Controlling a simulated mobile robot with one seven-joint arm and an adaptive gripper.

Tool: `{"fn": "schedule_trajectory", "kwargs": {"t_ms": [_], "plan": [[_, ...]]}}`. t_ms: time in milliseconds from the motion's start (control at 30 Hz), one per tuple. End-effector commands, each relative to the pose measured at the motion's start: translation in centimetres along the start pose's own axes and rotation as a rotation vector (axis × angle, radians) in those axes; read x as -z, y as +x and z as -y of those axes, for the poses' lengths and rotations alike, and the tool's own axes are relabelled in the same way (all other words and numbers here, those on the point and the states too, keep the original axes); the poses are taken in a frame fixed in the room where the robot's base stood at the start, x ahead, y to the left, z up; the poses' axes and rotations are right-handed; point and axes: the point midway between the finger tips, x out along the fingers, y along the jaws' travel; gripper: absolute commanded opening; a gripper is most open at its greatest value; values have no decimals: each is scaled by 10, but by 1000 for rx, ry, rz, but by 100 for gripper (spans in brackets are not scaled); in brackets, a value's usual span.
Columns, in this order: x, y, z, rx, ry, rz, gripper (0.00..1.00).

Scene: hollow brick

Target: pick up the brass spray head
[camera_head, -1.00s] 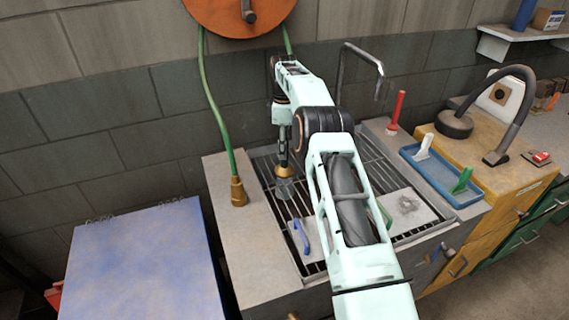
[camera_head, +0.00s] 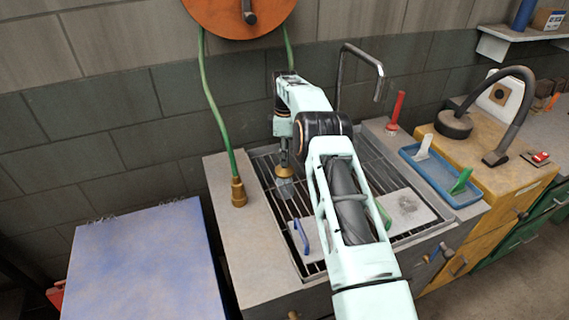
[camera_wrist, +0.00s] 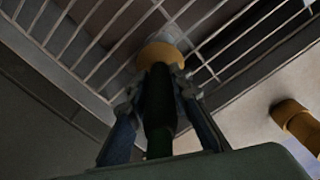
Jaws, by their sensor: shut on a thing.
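My gripper (camera_head: 285,158) points down over the left part of the sink's slatted grate (camera_head: 263,160). It is shut on the brass spray head (camera_head: 285,171), which has a brass-coloured flared end. In the wrist view the fingers (camera_wrist: 160,80) close around its dark green body, and the brass end (camera_wrist: 158,53) shows beyond the fingertips. A pale, see-through shape lies just past the brass end; I cannot tell what it is. The spray head is over the grate slats; whether it touches them I cannot tell.
A green hose (camera_head: 213,95) hangs from an orange reel (camera_head: 240,12) to a brass fitting (camera_head: 238,192) on the left ledge. A blue-handled tool (camera_head: 301,235) and grey plate (camera_head: 408,205) lie on the grate. A tap (camera_head: 362,55) stands behind; a blue tray (camera_head: 455,190) is right.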

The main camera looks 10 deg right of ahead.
Motion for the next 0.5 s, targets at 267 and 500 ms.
{"fn": "schedule_trajectory", "kwargs": {"t_ms": [267, 500], "plan": [[0, -4, -1, -3, 0, -1, 0], [1, -28, -2, -5, 0, -2, 0]]}}
